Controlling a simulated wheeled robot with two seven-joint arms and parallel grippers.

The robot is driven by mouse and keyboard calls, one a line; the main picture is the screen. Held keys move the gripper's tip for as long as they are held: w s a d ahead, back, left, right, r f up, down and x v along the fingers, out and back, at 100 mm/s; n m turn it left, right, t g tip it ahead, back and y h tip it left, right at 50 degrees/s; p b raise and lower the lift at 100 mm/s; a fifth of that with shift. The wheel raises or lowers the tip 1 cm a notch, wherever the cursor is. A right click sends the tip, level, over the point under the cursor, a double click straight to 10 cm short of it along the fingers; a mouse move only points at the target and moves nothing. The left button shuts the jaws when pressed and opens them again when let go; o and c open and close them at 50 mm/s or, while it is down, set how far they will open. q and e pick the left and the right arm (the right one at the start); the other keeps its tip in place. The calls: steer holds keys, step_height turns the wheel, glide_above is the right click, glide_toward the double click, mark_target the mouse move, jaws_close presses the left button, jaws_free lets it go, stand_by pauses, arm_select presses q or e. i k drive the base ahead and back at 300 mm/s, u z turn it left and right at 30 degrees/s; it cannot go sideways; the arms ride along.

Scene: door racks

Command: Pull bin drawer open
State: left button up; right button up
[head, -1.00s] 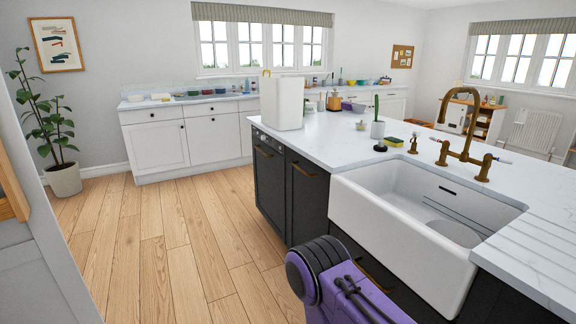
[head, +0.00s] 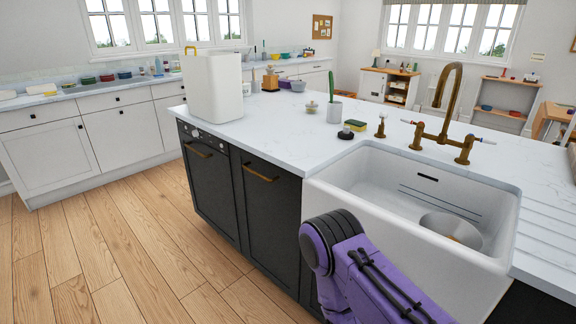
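The dark kitchen island has two closed front panels below its white top. The right panel (head: 266,218) has a horizontal brass handle (head: 261,173) near its top and stands just left of the sink. The left panel (head: 209,188) also has a brass handle (head: 196,150), with small controls above it. I cannot tell for certain which front is the bin drawer. A purple link of my arm covers the front below the sink. Neither gripper shows in the head view.
A white farmhouse sink (head: 328,195) juts out from the island, with a metal bowl (head: 450,229) inside. A white container (head: 213,88) stands on the worktop. White cabinets (head: 45,155) line the back wall. The wooden floor (head: 130,255) left of the island is clear.

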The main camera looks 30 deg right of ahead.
mark_target(269, 196)
steer(key=z, duration=0.85)
steer(key=i, duration=0.85)
steer(key=z, duration=0.85)
